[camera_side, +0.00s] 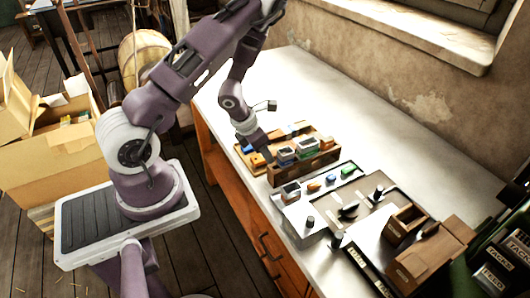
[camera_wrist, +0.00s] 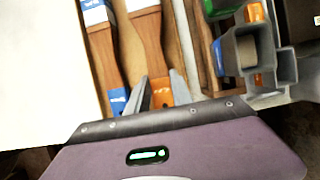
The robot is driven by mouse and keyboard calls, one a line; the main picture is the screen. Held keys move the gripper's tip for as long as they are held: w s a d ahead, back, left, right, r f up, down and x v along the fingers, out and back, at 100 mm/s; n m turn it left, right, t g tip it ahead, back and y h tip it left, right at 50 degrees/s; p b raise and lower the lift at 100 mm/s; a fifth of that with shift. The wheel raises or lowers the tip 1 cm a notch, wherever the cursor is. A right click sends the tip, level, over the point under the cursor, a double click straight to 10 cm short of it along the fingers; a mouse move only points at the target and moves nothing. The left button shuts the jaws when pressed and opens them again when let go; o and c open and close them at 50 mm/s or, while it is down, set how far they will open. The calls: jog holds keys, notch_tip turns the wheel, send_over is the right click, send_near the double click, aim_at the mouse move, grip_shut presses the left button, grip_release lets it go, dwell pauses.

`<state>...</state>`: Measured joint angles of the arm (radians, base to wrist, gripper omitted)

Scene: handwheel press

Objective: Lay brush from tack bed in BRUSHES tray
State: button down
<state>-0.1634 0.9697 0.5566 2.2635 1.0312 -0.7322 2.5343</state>
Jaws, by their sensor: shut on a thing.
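In the side view my gripper (camera_side: 266,154) is low over the left end of a wooden tray (camera_side: 240,152) at the back. A second brown brush (camera_wrist: 106,55) with blue ends lies beside the held one, roughly parallel, in the wrist view. Whether the held brush touches the tray floor I cannot tell. No BRUSHES label is readable.
A wooden box (camera_side: 318,169) with several coloured-top pieces stands directly in front of the tray. A dark-rimmed bed (camera_side: 345,166) with small coloured pieces lies nearer. Wooden boxes (camera_side: 425,262) stand at the right. The bench top (camera_side: 330,95) behind the trays is clear.

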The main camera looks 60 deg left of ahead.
jog(key=c, duration=1.1)
grip_release()
jog(key=shift+o, duration=0.2)
jog(key=shift+r, duration=0.1)
jog(key=v, duration=0.7)
